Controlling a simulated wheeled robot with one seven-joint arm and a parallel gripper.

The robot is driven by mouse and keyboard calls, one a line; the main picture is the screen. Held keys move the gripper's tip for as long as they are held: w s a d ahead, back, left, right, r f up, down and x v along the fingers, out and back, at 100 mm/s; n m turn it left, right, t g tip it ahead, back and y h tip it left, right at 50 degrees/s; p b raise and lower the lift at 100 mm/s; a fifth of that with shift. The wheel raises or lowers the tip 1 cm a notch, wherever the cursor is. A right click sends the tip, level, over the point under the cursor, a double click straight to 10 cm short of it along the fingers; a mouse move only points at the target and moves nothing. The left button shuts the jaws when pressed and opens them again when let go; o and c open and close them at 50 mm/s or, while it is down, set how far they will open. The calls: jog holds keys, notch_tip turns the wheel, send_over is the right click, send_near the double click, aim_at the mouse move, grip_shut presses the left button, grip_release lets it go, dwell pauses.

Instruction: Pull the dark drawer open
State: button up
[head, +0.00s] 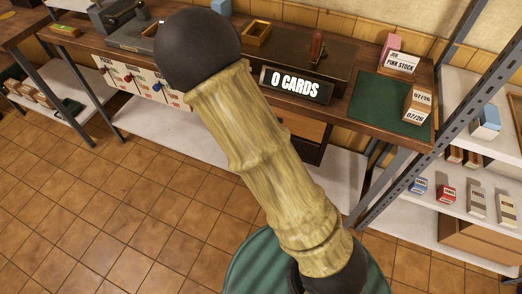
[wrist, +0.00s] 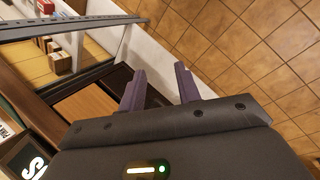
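The dark drawer (head: 308,153) shows under the bench top, below the "0 CARDS" sign, in the head view. Its dark edge and a brown surface inside it appear, so it looks partly out; my arm covers its left part. In the wrist view the brown surface (wrist: 88,106) with its dark rim lies left of my fingers. My gripper (wrist: 160,72) has its two fingers apart with nothing seen between them. The left finger overlaps the drawer's dark edge in the picture; I cannot tell whether it touches. My gripper is hidden in the head view.
The bench top carries the "0 CARDS" sign (head: 297,85), a green mat (head: 375,104) and a pink stock box (head: 399,62). A metal shelf post (head: 425,135) stands at right. A green round stool-like top (head: 245,262) is in front. Tiled floor (head: 120,215) is clear at left.

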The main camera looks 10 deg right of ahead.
jog(key=w+a+f+n+t+h+b, duration=0.5)
jog(key=w+a+f+t+h, duration=0.2)
jog(key=a+f+t+h, duration=0.1)
notch_tip(320, 180, down, 3)
jog(key=a+t, duration=0.1)
jog(key=a, duration=0.1)
jog(key=shift+w+a+h, duration=0.15)
jog(key=shift+a+h, duration=0.25)
jog(key=shift+r, duration=0.1)
jog(key=x, duration=1.7)
jog(key=shift+w+b, duration=0.25)
jog(key=shift+b, duration=0.15)
jog(key=shift+d, duration=0.15)
grip_shut()
